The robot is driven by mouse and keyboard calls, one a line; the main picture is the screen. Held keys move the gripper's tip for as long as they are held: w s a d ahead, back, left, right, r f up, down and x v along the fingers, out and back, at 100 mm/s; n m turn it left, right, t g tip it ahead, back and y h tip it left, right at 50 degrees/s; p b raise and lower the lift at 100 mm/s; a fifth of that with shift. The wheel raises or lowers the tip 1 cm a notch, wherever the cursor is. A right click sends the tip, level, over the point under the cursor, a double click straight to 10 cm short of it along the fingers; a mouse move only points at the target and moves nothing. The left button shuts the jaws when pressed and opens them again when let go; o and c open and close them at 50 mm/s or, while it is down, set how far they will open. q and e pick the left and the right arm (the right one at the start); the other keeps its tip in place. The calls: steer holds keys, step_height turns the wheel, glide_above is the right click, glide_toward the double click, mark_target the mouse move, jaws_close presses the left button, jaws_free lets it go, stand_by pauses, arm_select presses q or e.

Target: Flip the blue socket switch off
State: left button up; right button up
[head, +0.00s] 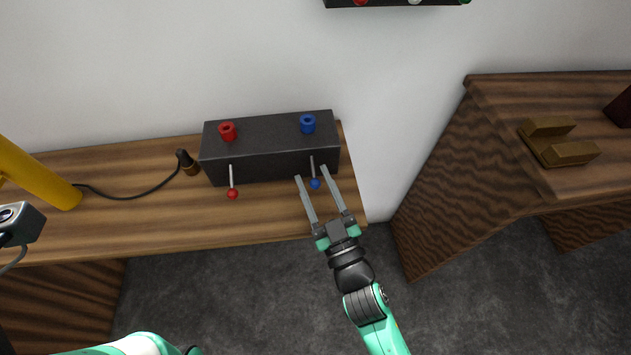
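A black box (265,133) stands on the wooden bench against the wall. On its top are a red socket (228,131) at the left and a blue socket (307,124) at the right. Below each, a metal lever sticks out of the front face, one with a red ball (233,194) and one with a blue ball (315,183). My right gripper (311,173) is open, with a finger on either side of the blue-tipped lever; I cannot tell whether they touch it. My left gripper is not visible; only some arm parts show at the lower left.
A black plug (187,162) on a cable lies left of the box, near a yellow cylinder (38,175). The wooden bench (130,220) ends just right of the box. Another wooden unit (480,150) with a brass-coloured piece (560,142) stands at the right, across a floor gap.

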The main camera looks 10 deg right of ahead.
stand_by(0.3)
steer(key=shift+s+d+f, duration=0.1)
steer(key=shift+s+f, duration=0.1)
steer(key=shift+s, duration=0.2)
steer(key=b+v, duration=0.1)
steer(key=v, duration=0.9)
steer(key=shift+s+b, duration=0.35)
steer(key=shift+s, duration=0.05)
steer(key=shift+r, duration=0.1)
